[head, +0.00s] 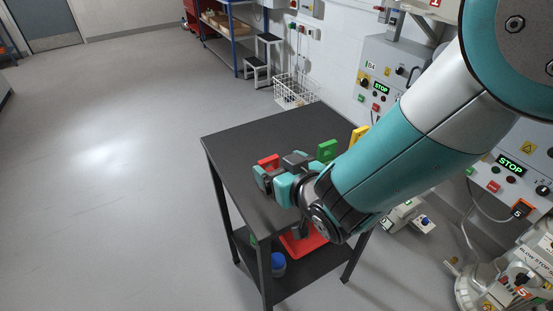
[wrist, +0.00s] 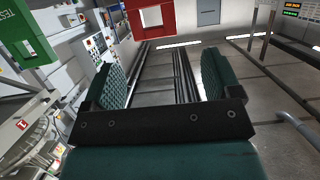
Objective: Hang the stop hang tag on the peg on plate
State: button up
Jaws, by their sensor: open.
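A red tag-like piece (head: 268,162) stands on the black table just beyond my gripper (head: 272,182); its lettering is not readable, so I cannot confirm that it is the stop tag. In the wrist view this red piece (wrist: 153,20) shows a square opening, ahead of my gripper (wrist: 163,78) and near the top edge. The two teal fingers are apart with nothing between them. A green piece (head: 327,150) and a yellow piece (head: 359,134) stand to the right. The green one also shows in the wrist view (wrist: 25,35). I cannot make out the peg on its plate.
The black table (head: 235,140) has bare top at its left and back. Its lower shelf holds a red item (head: 303,241) and a blue-lidded container (head: 278,264). Control boxes (head: 380,84) and blower machinery (head: 495,275) stand right. Open floor lies left.

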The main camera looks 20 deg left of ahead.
aim_at(270, 161)
jog(key=x, duration=0.2)
jog(key=p+x, duration=0.1)
jog(key=x, duration=0.2)
jog(key=shift+d+f, duration=0.25)
jog(key=shift+f, duration=0.1)
jog(key=c, duration=1)
jog(key=shift+r, duration=0.15)
